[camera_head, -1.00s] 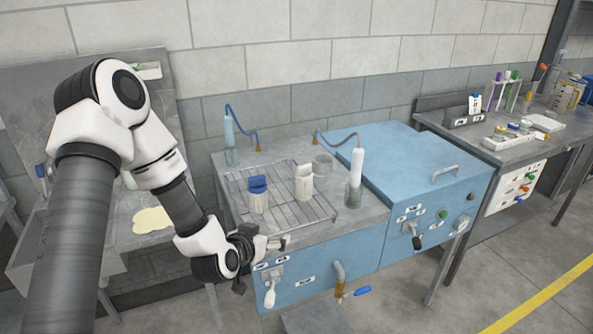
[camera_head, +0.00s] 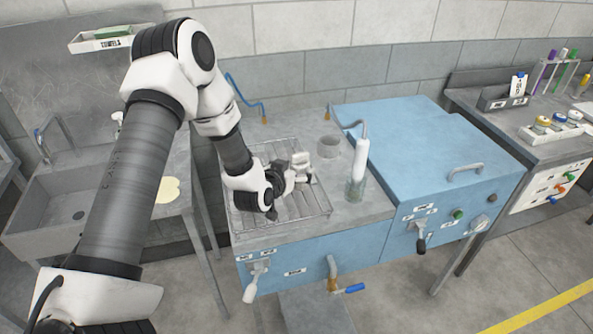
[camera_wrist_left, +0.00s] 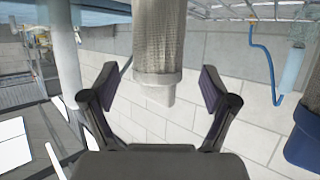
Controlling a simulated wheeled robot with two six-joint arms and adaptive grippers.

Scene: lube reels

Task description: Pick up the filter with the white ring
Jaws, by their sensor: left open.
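The filter with the white ring (camera_head: 301,159) stands on the wire rack (camera_head: 318,202) in the head view, partly hidden by my left gripper (camera_head: 302,174). In the left wrist view, the pale mesh filter (camera_wrist_left: 160,40) with its white end comes down from the top middle. The open fingers of my left gripper (camera_wrist_left: 158,92) stand on either side of it, with gaps visible. The filter with the blue ring (camera_wrist_left: 306,138) shows only in part at the right edge of the wrist view; my arm hides it in the head view. My right gripper is out of view.
A grey ring-shaped cup (camera_head: 329,147) stands behind the rack. A blue lidded cabinet (camera_head: 430,145) is further right. A sink (camera_head: 75,215) is at the left.

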